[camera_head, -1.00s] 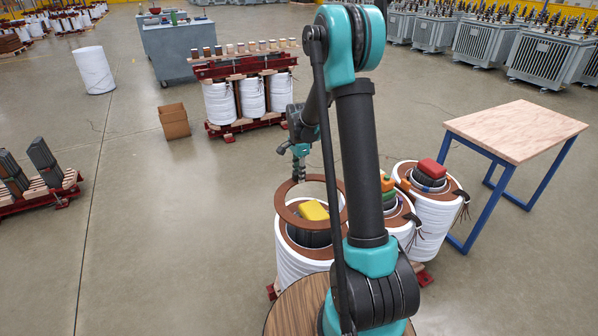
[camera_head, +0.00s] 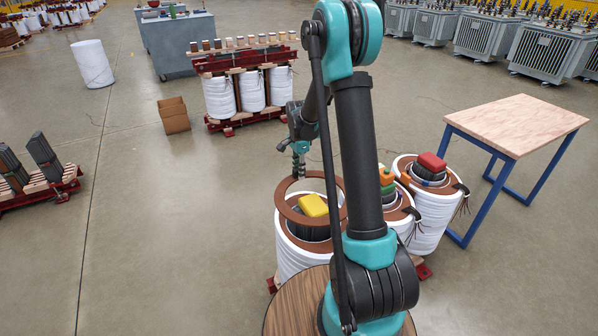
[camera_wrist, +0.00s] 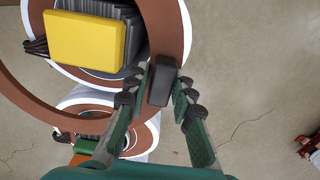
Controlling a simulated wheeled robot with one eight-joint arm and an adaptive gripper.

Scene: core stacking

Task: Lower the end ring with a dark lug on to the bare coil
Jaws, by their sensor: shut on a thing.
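The brown end ring (camera_head: 284,208) is held roughly level around or above the top of the front-left coil (camera_head: 296,262), a white-wrapped cylinder. A dark core with a yellow block (camera_head: 313,205) on top stands inside that coil and shows through the ring. My gripper (camera_head: 299,178) is at the ring's far side. In the wrist view my gripper (camera_wrist: 163,78) is shut on the dark lug (camera_wrist: 160,84) of the ring (camera_wrist: 28,98). There the yellow block (camera_wrist: 86,40) appears off-centre inside the ring. The gap between ring and coil is hard to judge.
Two more white coils stand to the right, one with a red block (camera_head: 432,162) and one with green and orange blocks (camera_head: 387,180). A blue-legged table (camera_head: 515,125) is further right. A cardboard box (camera_head: 173,115) stands left.

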